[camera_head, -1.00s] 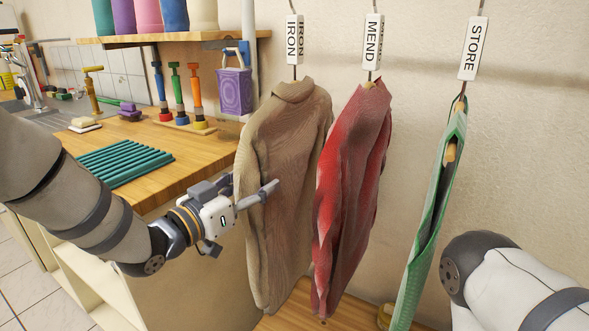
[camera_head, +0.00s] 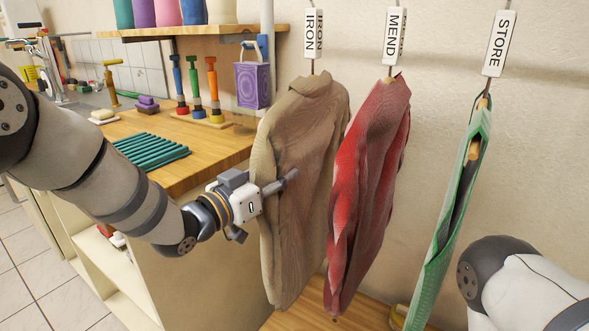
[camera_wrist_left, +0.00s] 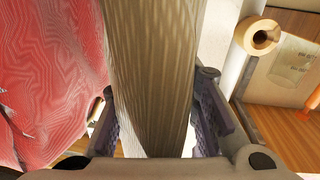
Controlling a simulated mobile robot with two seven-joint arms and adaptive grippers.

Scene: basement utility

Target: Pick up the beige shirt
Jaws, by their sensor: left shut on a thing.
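The beige shirt (camera_head: 306,150) hangs under the IRON tag (camera_head: 314,35), left of the red shirt. My left gripper (camera_head: 275,188) is at its left edge, about mid-height. One finger lies across the front of the fabric; the other is hidden behind it in the head view. In the left wrist view the beige shirt (camera_wrist_left: 150,70) runs between the two fingers, and the gripper is shut on it. My right gripper is out of view; only part of my right arm shows at the lower right.
A red shirt (camera_head: 370,180) hangs close to the right under the MEND tag (camera_head: 396,36). A green garment (camera_head: 450,220) hangs under the STORE tag (camera_head: 499,43). A wooden counter (camera_head: 215,150) with a teal ribbed mat (camera_head: 150,151) is at left. A wooden surface lies below the shirts.

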